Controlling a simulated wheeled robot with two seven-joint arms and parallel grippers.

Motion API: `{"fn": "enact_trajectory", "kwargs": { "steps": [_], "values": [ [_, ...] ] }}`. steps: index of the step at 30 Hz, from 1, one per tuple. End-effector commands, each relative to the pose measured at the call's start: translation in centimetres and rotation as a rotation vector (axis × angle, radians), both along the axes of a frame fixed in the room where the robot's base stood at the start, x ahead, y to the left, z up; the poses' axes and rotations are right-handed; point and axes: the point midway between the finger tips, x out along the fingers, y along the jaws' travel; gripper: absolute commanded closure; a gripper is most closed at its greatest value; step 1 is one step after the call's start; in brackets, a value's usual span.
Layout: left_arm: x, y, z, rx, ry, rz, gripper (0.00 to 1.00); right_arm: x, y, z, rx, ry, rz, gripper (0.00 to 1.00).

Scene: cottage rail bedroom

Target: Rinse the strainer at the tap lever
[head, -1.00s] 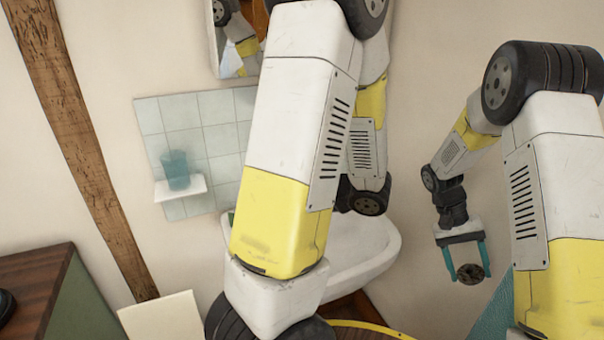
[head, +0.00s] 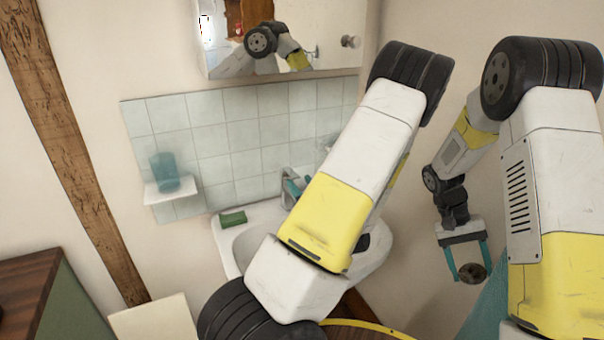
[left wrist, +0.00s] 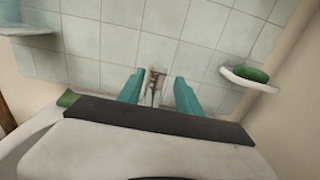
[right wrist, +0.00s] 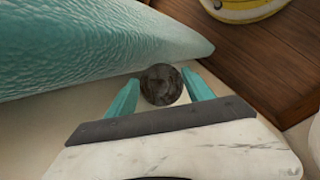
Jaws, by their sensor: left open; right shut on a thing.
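The strainer (right wrist: 161,85) is a small dark round thing between the fingertips of my right gripper (right wrist: 160,92). In the head view the strainer (head: 472,273) hangs low at the right, apart from the white basin (head: 228,263). My right gripper (head: 467,262) is shut on it. My left gripper (left wrist: 158,92) is open and empty. Its teal fingers point at the tap (left wrist: 154,84), a narrow metal piece in front of the tiles, seen between the fingertips. My left arm hides much of the basin in the head view, and the lever is hard to make out.
A green sponge (head: 233,218) lies on the basin's left rim. A blue cup (head: 166,172) stands on a small wall shelf (head: 171,190). A soap dish with green soap (left wrist: 252,74) is on the tiles at right. A mirror cabinet (head: 285,45) hangs above. A teal cloth-like surface (right wrist: 80,45) is beside the strainer.

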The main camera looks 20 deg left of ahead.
Motion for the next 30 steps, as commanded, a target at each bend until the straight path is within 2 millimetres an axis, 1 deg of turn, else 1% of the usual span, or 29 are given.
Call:
{"fn": "enact_trajectory", "kwargs": {
  "steps": [1, 3, 9, 15, 23, 24, 29, 30],
  "values": [
    [0.6, 1.0, 0.0, 0.001, -0.002, 0.005, 0.58, 0.0, 0.0, 0.0, 0.0, 0.0, 0.0, 0.78],
    [1.5, 2.1, 0.0, 0.0, -0.003, 0.005, 0.58, 0.0, 0.0, 0.0, 0.0, 0.0, 0.0, 0.78],
    [3.7, 4.5, 0.0, 0.001, -0.002, 0.003, 0.58, 0.0, 0.0, 0.0, 0.0, 0.0, 0.0, 0.78],
    [4.6, 5.6, 0.0, 0.0, 0.0, 0.002, 0.58, 0.0, 0.0, 0.0, 0.0, 0.0, 0.0, 0.78],
    [4.7, 5.7, 0.0, 0.0, 0.0, 0.001, 0.58, 0.0, 0.0, 0.0, 0.0, 0.0, 0.0, 0.78],
    [4.7, 5.6, 0.0, 0.0, 0.0, 0.001, 0.6, 0.0, 0.0, 0.0, 0.0, 0.0, 0.0, 0.78],
    [4.7, 5.6, 0.0, 0.0, 0.0, 0.002, 0.92, 0.0, 0.0, 0.0, 0.0, 0.0, 0.0, 0.78],
    [4.7, 5.6, 0.0, 0.0, 0.0, 0.002, 0.99, 0.0, 0.0, 0.0, 0.0, 0.0, 0.0, 0.78]
  ]
}}
